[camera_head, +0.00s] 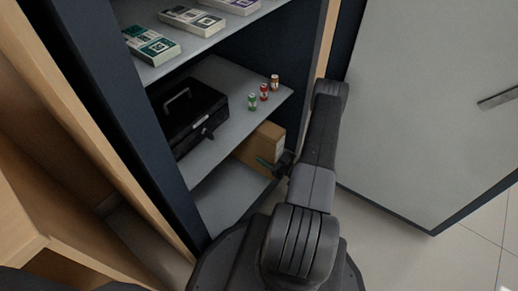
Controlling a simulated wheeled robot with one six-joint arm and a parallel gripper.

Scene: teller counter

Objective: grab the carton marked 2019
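A brown carton (262,140) stands on the lower shelf of the dark blue cabinet, towards its right side. I cannot read any marking on it from here. My gripper (267,164) is at the front of the lower shelf, in front of the carton's lower part, and hides some of it. The gripper is small and dark in this view. I cannot tell whether its fingers are open or shut, or whether they touch the carton.
A black cash box (188,115) with a handle stands on the middle shelf (232,78). Several small rolls (264,92) stand to its right. Banded note bundles (150,46) lie on the top shelf. The grey cabinet door (430,110) is open at right. The lower shelf's left part is bare.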

